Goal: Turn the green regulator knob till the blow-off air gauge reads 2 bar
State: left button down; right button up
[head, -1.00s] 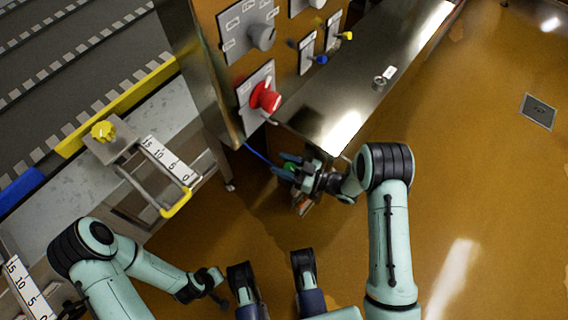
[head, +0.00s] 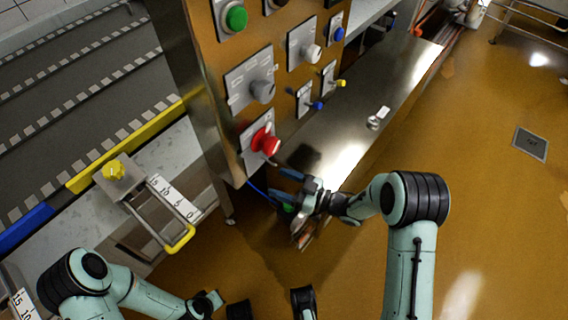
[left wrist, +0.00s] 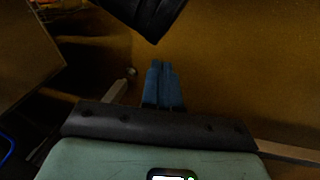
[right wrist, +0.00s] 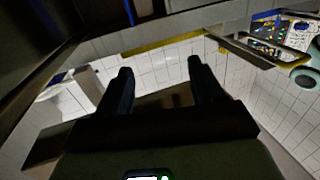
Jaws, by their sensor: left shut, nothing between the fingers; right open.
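A small green spot, apparently the green regulator knob (head: 288,208), shows low beside the steel cabinet in the head view, partly covered by my right gripper. My right gripper (head: 286,187) is open, its blue fingers close to the knob; I cannot tell whether they touch it. In the right wrist view the open fingers (right wrist: 160,82) have nothing visible between them. My left gripper (head: 212,301) is low at the left in the head view, away from the knob. Its blue fingers (left wrist: 160,82) are shut and empty in the left wrist view. No gauge face is readable.
The cabinet panel carries a red emergency button (head: 265,141), a grey rotary switch (head: 262,91) and a green push button (head: 236,17). A steel shelf (head: 350,135) juts out above my right gripper. A blue hose (head: 262,191) runs near it. Open floor lies right.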

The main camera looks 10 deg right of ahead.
pick_arm(q)
jog(key=shift+g+h, duration=0.3)
jog(key=shift+g, duration=0.4)
jog(key=s, duration=0.1)
jog(key=s+d+r+p, duration=0.2)
jog(key=s, duration=0.1)
jog(key=shift+r, duration=0.25)
pick_arm(e)
notch_tip(320, 180, up, 9)
